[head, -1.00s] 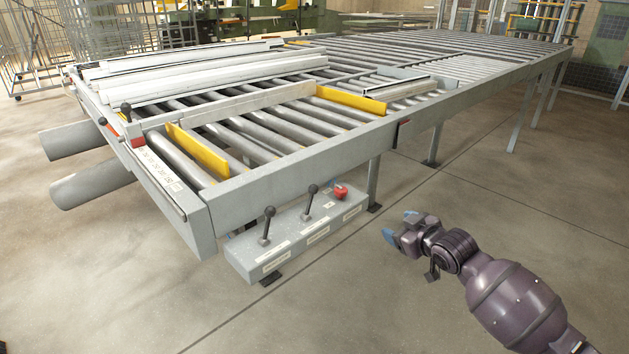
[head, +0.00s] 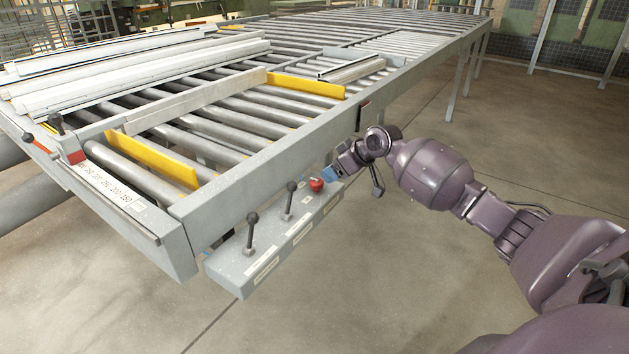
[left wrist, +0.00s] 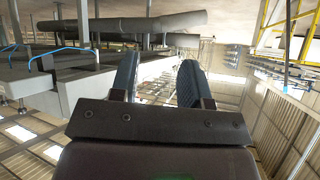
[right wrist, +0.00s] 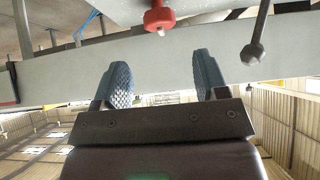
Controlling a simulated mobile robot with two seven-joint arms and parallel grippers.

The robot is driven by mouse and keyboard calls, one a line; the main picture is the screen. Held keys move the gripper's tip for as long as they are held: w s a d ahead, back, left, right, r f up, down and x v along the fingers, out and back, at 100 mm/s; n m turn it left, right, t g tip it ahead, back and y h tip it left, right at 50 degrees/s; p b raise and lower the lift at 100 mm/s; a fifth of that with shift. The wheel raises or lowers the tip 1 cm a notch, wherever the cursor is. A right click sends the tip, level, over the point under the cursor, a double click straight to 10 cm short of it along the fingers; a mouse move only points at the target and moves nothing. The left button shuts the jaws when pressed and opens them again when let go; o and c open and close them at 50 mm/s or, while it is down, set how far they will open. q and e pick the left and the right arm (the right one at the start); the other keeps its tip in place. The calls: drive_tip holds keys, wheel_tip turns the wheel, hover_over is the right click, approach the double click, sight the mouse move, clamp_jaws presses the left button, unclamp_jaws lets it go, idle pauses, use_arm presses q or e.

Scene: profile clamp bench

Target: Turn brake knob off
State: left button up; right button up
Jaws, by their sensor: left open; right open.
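A red knob (head: 316,184) sits at the far right end of a grey control box (head: 232,268) on the near side of the roller table. Two black ball-topped levers (head: 290,187) (head: 252,218) stand left of it on the same box. My right gripper (head: 332,174) is open, its blue fingertips close beside the red knob. In the right wrist view the knob (right wrist: 159,18) shows just beyond the open fingers (right wrist: 160,76), with nothing between them. My left gripper (left wrist: 158,78) is open and empty in the left wrist view and out of the head view.
The roller table (head: 222,205) has its grey side rail just behind the box. Yellow plates (head: 140,160) and pale profiles (head: 130,75) lie on the rollers. A red-based clamp lever (head: 73,153) is at the table's left end. The floor (head: 330,290) in front is clear.

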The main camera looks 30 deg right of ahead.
sight(317, 180)
drive_tip(key=b+x, duration=0.1)
drive_tip(key=x, duration=0.7)
drive_tip(key=shift+w+f, duration=0.15)
drive_tip(key=shift+w, duration=0.1)
drive_tip(key=c, duration=0.9)
